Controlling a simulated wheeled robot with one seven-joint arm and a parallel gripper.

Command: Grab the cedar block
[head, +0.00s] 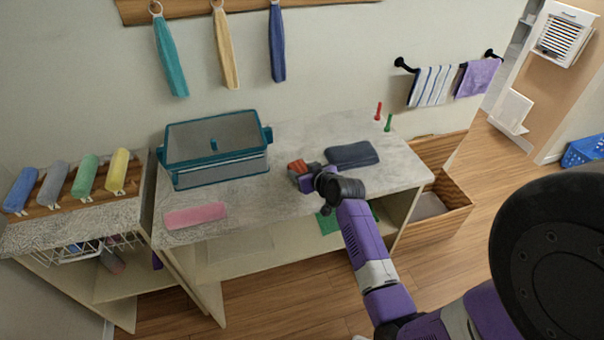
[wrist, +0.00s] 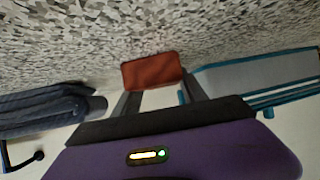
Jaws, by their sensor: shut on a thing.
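The cedar block (wrist: 152,71) is a small reddish-brown block with rounded edges. In the wrist view it sits between the two dark fingers of my gripper (wrist: 155,92). In the head view the block (head: 297,166) shows at the tip of my gripper (head: 302,176), over the grey stone-patterned counter. My gripper is shut on the block. Whether the block touches the counter or is raised cannot be told for sure.
A folded dark blue towel (head: 351,154) lies close on the right. A pink towel (head: 195,215) lies at the front left. Red (head: 378,111) and green (head: 388,122) pegs stand at the back right.

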